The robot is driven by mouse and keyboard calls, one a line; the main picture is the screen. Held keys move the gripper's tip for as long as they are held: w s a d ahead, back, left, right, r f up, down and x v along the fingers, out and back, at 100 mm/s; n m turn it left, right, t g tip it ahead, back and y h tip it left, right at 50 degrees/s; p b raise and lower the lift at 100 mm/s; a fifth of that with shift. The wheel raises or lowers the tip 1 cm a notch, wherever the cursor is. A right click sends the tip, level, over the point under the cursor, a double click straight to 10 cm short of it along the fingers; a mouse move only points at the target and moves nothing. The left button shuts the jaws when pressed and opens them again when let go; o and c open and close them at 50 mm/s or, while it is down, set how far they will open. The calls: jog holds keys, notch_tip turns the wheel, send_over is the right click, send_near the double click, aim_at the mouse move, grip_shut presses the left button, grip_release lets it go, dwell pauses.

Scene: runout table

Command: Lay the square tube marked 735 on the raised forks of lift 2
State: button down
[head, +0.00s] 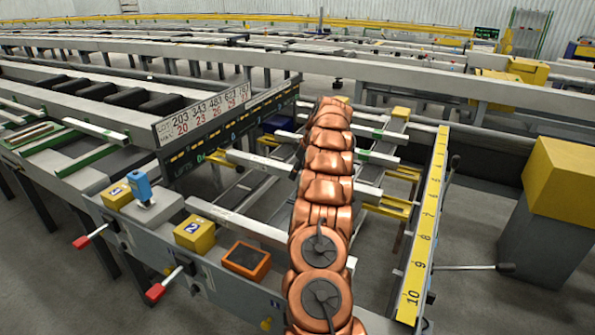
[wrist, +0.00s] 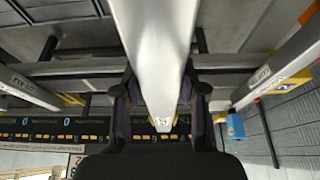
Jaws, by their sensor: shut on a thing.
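My gripper (wrist: 160,103) is shut on a pale grey square tube (wrist: 157,45) in the wrist view. The tube runs from the top edge down between the dark fingers. A small mark shows at its near end, but I cannot read it. In the head view my copper arm hides the gripper and most of what it holds. The lift 2 box (head: 194,234) is yellow, with a red-handled lever (head: 165,283) below it. Yellow fork parts (head: 398,208) show right of my arm; I cannot tell which lift they belong to or whether they are raised.
Several other tubes (head: 260,164) lie across the frame on both sides of my arm. The yellow numbered scale (head: 424,230) runs along the right. The lift 1 box (head: 116,194) and a blue item (head: 140,185) stand left. A grey post with a yellow top (head: 563,178) stands far right.

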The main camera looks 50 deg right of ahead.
jog(key=c, duration=0.6)
grip_release()
jog(key=v, duration=1)
jog(key=shift+d, duration=0.15)
jog(key=shift+v, duration=0.9)
